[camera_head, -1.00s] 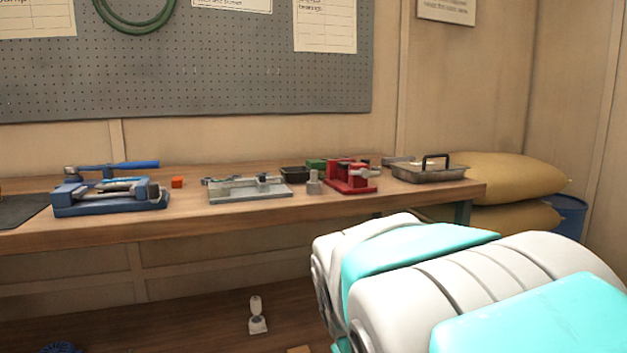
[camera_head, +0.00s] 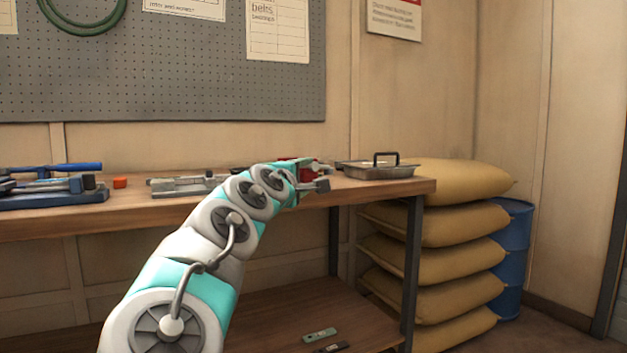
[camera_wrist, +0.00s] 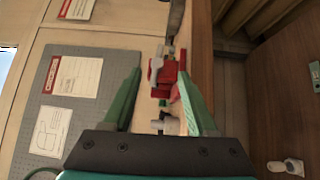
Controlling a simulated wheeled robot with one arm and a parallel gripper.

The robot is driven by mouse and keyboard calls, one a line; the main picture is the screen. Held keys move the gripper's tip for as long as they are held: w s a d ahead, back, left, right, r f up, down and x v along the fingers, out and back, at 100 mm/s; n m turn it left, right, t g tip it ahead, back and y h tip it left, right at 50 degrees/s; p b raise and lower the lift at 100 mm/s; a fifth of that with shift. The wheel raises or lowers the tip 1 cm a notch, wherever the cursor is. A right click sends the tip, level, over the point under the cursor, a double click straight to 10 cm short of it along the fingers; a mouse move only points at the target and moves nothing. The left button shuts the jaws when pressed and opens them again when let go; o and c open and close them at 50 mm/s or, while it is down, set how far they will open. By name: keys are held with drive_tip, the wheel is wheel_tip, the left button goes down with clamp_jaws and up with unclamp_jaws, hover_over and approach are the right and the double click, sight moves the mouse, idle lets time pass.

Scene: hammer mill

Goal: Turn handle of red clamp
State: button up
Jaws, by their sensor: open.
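The red clamp (camera_wrist: 166,74) lies between my two green fingers in the wrist view, farther off than their tips. Its grey handle (camera_wrist: 157,60) shows at its side. In the head view only bits of the red clamp (camera_head: 312,163) show at the bench's right part; my arm hides the rest. My gripper (camera_head: 324,177) is open in front of the clamp, and its spread fingers also show in the wrist view (camera_wrist: 160,71). Nothing is visibly held. Contact with the clamp cannot be told.
A metal tray with a black handle (camera_head: 376,171) stands right of the clamp on the wooden bench (camera_head: 400,187). A grey fixture (camera_head: 180,186) and a blue vise (camera_head: 50,195) are to the left. Stacked sacks (camera_head: 445,225) and a blue barrel (camera_head: 515,250) stand beyond the bench's right end.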

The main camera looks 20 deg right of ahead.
sight(314, 167)
drive_tip(key=shift+n+t, duration=0.3)
drive_tip(key=shift+n, duration=0.1)
drive_tip(key=shift+w+a+x, duration=0.1)
drive_tip(key=shift+a+x, duration=0.05)
drive_tip(key=shift+x, duration=1.2)
drive_tip(key=shift+w+a+x, duration=0.1)
drive_tip(key=shift+w+x, duration=0.05)
drive_tip(key=shift+x, duration=1.25)
drive_tip(key=shift+w+a+x, duration=0.1)
drive_tip(key=shift+a+x, duration=0.05)
drive_tip(key=shift+x, duration=1.2)
clamp_jaws()
